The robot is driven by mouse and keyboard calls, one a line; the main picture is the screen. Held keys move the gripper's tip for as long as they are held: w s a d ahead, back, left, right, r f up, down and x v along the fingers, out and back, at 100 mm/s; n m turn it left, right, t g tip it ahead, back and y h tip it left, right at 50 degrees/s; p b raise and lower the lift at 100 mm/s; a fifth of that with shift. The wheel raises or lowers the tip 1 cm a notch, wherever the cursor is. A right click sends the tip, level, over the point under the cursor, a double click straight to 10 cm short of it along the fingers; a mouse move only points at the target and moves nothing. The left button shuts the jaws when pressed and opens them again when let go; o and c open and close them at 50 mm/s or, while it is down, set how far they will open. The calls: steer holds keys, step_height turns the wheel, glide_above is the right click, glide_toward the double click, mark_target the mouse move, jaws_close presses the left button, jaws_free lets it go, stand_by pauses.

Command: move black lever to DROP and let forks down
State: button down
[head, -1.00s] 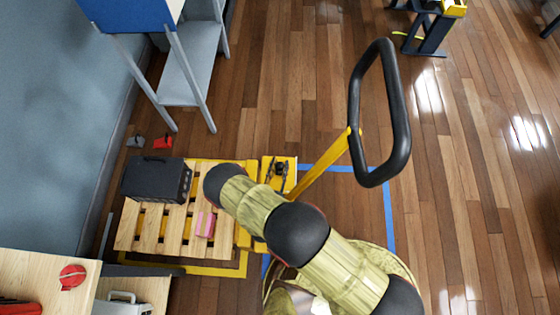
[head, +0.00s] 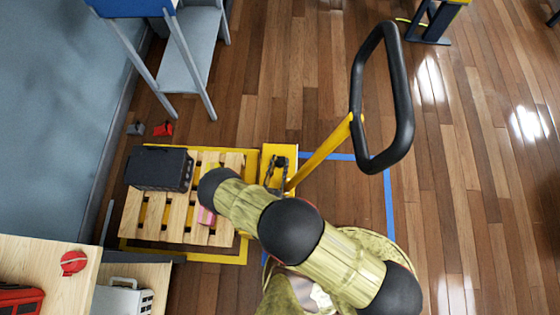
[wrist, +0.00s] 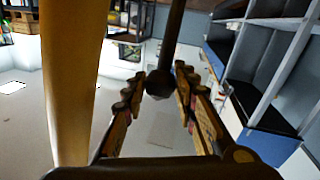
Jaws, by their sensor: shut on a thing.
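The black lever, a dark stem (wrist: 173,35) with a round knob (wrist: 159,84), shows between my fingers in the wrist view. My gripper (wrist: 160,80) is shut on it near the knob. In the head view my gripper (head: 279,166) is small and dark over the yellow pump body of the pallet jack (head: 281,151). A yellow tiller (head: 322,152) rises from it to a black loop handle (head: 402,95). The forks are hidden under the wooden pallet (head: 142,217), so their height cannot be told. No DROP marking is readable.
A black crate (head: 160,168) and a pink block (head: 206,215), partly behind my arm, sit on the pallet. A grey-legged shelf (head: 188,85) stands at upper left and a wooden table (head: 45,250) at lower left. The floor (head: 470,200) to the right is clear.

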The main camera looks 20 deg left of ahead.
steer(key=c, duration=1.4)
jaws_free()
steer(key=shift+s, duration=0.1)
steer(key=shift+r, duration=4.95)
steer(key=shift+s, duration=0.1)
